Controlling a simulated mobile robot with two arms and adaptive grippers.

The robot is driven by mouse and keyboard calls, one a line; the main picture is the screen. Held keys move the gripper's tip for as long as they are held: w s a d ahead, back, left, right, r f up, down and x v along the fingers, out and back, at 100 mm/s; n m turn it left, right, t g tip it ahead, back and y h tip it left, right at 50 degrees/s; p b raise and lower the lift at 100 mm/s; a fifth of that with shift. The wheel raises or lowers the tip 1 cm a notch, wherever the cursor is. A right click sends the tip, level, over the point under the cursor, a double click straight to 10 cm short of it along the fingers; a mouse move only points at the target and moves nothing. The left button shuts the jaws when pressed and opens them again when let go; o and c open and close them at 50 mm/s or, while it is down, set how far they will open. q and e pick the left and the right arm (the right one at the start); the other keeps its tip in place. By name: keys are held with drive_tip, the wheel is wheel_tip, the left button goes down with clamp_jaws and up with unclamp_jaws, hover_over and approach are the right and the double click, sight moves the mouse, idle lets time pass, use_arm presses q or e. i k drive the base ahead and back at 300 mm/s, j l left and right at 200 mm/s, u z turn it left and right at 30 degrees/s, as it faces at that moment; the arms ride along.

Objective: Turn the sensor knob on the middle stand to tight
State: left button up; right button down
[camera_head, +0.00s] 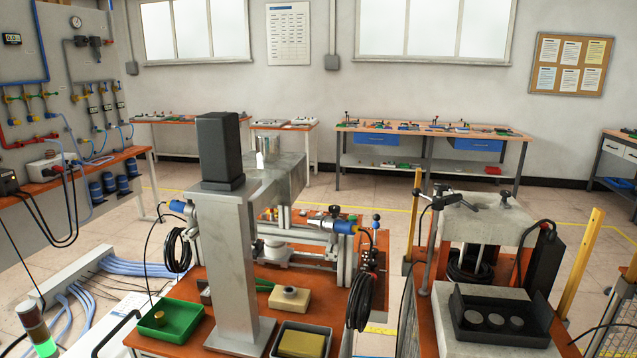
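A grey metal column stand (232,260) with a black block (219,150) on top stands on the orange-topped table in the middle. Behind it, a sensor-like cylinder with a blue collar (344,227) sits on a metal frame (300,237). Another blue-tipped cylinder (178,206) shows left of the column. Small dark and blue round knobs (376,219) stand right of the frame. I cannot tell which part is the sensor knob or how tight it is; the column hides part of the frame. Neither of my grippers is in view.
A green tray (170,322) and a grey tray (301,328) with a yellow block lie on the table's near edge. Coiled black cables (359,298) hang at its right. The right bench holds a clamp rod (430,235) and a black tray (458,300). A floor gap separates the two.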

sight(440, 188)
drive_tip(key=i+j, duration=0.1)
drive_tip(key=j, duration=0.8)
drive_tip(key=j+z, duration=0.1)
drive_tip(key=z, duration=1.4)
drive_tip(key=i+j, duration=0.05)
